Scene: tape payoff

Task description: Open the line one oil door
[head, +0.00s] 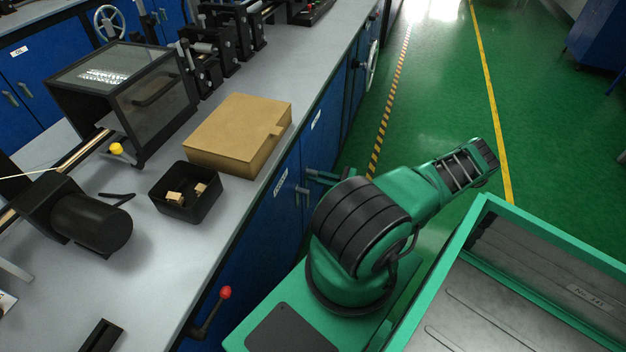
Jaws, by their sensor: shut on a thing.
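Blue cabinet doors (262,228) line the front of the long grey bench in the head view. Two white labels mark the front, a near one (281,181) and a farther one (316,120); their small print is unreadable, so I cannot tell which door is line one oil. A pair of upright grey handles (298,198) sits side by side near the middle. My gripper (313,175) shows only in part beyond my green and black arm, at the top of these handles. It is shut on a door handle. The doors look closed; my arm hides part of the front.
A cardboard box (238,133) and a black bin (187,192) with small pieces stand on the bench. A red-knobbed lever (225,293) juts from the front at the near end. A handwheel (372,65) sits farther along. Green floor (440,90) beyond is clear.

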